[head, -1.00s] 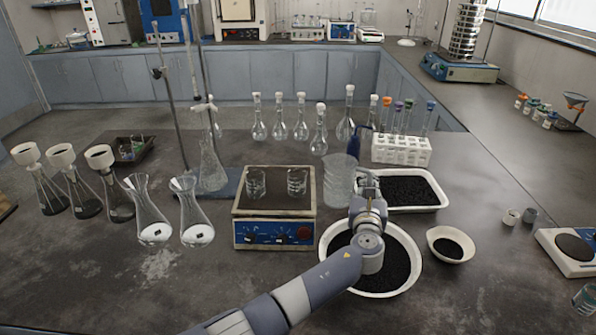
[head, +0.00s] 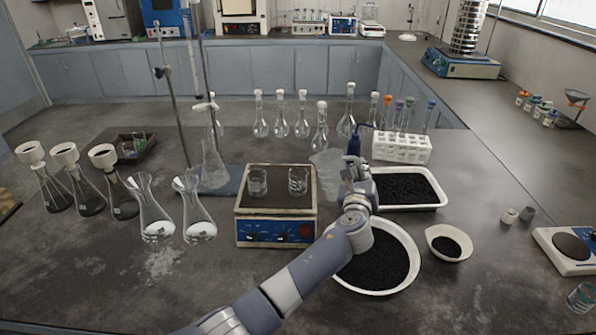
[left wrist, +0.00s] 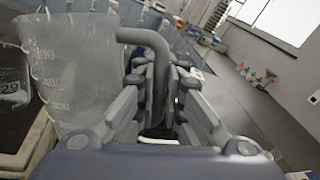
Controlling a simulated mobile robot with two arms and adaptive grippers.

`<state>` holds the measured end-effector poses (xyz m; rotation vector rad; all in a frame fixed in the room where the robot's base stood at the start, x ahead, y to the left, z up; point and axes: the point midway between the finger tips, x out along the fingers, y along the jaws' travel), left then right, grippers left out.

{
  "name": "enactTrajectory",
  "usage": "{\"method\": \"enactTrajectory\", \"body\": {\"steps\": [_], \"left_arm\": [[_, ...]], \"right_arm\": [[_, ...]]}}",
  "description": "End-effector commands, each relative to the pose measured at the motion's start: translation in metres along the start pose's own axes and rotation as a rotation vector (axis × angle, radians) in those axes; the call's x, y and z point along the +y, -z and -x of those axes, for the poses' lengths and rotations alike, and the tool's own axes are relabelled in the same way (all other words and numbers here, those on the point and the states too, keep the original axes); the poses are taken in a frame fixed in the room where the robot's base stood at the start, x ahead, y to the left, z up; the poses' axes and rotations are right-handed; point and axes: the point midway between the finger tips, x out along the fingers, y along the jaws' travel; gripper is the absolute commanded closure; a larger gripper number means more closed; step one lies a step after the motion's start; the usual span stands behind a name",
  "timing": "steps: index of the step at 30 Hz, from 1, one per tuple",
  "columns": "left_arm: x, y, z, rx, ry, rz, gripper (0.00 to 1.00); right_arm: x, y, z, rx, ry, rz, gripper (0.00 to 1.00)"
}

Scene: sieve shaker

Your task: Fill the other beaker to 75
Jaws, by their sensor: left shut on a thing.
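Two small clear beakers stand on the hotplate's (head: 275,232) top, a left beaker (head: 257,186) and a right beaker (head: 298,184). Their fill levels are too small to read. My left gripper (head: 354,180) is shut on the handle of a large clear graduated pitcher (head: 325,172). The pitcher is held off the bench by the hotplate's right edge, tilted left toward the right beaker. In the left wrist view, the pitcher (left wrist: 75,75) shows its scale marks, and its grey handle (left wrist: 150,42) runs between the fingers. I cannot make out liquid in it. My right gripper is out of view.
A round bowl of black grains (head: 385,265) lies under my left arm, with a rectangular tray (head: 440,200) behind it. A blue wash bottle (head: 354,142) and a white tube rack (head: 402,150) stand behind the gripper. Two flasks (head: 157,225) stand left of the hotplate.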

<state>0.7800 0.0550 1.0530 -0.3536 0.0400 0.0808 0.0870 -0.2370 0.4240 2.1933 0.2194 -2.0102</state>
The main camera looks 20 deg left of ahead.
Motion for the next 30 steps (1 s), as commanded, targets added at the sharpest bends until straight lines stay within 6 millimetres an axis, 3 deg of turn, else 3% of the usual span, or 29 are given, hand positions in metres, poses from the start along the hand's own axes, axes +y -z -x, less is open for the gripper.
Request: {"method": "enactTrajectory", "body": {"steps": [17, 30], "left_arm": [[0.023, -0.033, -0.004, 0.042, 0.002, 0.287, 1.0], [0.03, -0.059, -0.005, 0.075, 0.002, 0.49, 1.0]], "right_arm": [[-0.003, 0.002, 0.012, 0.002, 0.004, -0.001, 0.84], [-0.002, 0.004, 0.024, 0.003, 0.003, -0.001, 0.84]]}}
